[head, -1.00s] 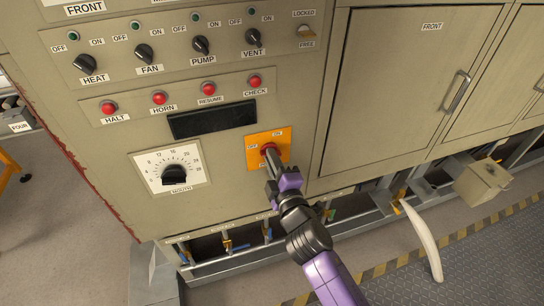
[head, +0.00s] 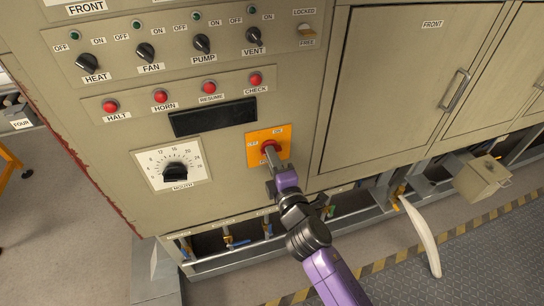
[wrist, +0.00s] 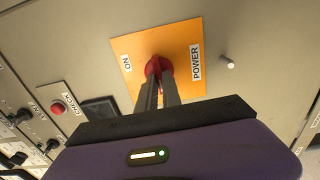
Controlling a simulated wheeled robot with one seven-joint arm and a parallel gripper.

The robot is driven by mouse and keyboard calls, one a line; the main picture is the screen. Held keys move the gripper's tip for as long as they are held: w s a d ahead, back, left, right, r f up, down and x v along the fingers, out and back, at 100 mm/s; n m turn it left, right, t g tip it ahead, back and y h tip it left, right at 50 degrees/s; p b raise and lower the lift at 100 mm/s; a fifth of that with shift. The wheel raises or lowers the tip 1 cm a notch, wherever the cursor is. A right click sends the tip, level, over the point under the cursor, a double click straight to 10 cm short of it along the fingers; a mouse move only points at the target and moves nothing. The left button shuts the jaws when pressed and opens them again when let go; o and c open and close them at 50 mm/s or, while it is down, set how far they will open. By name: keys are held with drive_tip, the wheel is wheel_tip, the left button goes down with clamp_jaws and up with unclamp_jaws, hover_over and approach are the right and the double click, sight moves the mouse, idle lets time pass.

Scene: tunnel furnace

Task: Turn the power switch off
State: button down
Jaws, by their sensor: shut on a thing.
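The power switch is a red rotary knob (head: 269,146) on an orange plate (head: 284,150) low on the grey control panel. In the wrist view the red knob (wrist: 159,66) sits mid-plate, with the ON label at left and the POWER label at right. In the head view ON is at the plate's upper right and OFF at its left. My gripper (head: 270,155) reaches up from below. Its two narrow fingers (wrist: 158,88) are shut on the knob and cover part of it. The knob's exact pointing direction is hard to tell.
A dark display (head: 214,118) and a row of red buttons (head: 209,87) lie above left of the plate. A white dial (head: 174,171) is to its left. A large cabinet door (head: 410,80) stands to the right. Pipes and valves (head: 228,240) run below the panel.

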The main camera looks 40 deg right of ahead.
drive_tip(key=c, duration=1.5)
unclamp_jaws()
drive_tip(key=b+v, duration=0.1)
drive_tip(key=v, duration=0.7)
drive_tip(key=shift+b, duration=0.4)
drive_tip(key=shift+w, duration=0.1)
